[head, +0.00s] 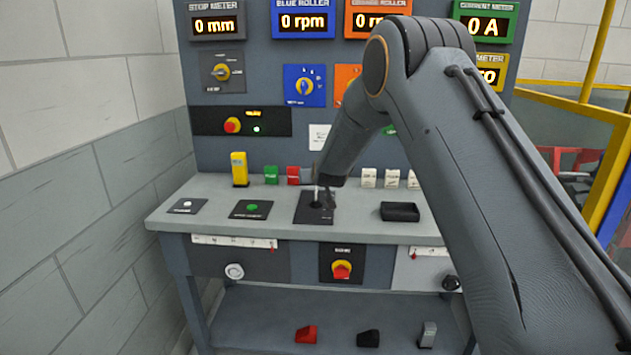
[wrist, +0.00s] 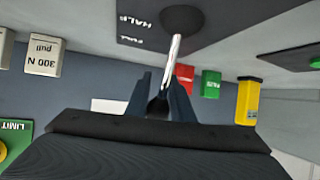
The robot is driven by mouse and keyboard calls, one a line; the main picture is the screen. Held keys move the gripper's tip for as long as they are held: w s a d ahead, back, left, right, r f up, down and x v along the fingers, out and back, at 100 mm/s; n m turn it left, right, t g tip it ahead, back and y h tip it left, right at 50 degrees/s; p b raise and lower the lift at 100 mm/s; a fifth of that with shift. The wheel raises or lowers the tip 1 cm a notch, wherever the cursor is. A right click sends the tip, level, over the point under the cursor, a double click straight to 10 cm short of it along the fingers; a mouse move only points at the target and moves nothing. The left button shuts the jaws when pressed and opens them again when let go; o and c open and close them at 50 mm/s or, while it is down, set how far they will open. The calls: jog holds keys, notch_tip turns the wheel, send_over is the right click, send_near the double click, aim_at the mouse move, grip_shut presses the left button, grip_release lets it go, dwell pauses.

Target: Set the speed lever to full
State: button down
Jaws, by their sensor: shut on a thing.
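The speed lever has a silver shaft that shows in the wrist view (wrist: 174,62), rising from a round dark boot (wrist: 188,18). The boot sits on a dark plate (wrist: 140,30) with the labels HALF and FULL beside it. In the head view the plate (head: 305,214) lies on the bench top, and my arm partly covers it. My gripper (wrist: 160,100) is shut on the lever's upper end, between its two dark fingers. It also shows in the head view (head: 325,188), just above the plate. The lever's exact setting cannot be read.
A yellow block (head: 239,169), a green block (head: 271,175) and a red block (head: 293,175) stand behind the plate. A black tray (head: 400,212) lies to the right, with several white blocks behind it. The upright panel (head: 290,142) closes the back.

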jog(key=shift+s+d+f, duration=0.15)
jog(key=shift+s+f, duration=0.15)
jog(key=shift+f, duration=0.5)
jog(key=c, duration=1.7)
grip_release()
jog(key=shift+o, duration=0.7)
jog(key=shift+w+r, duration=0.15)
jog(key=shift+r, duration=0.25)
jog(key=shift+b+v, duration=0.5)
jog(key=shift+v, duration=3.35)
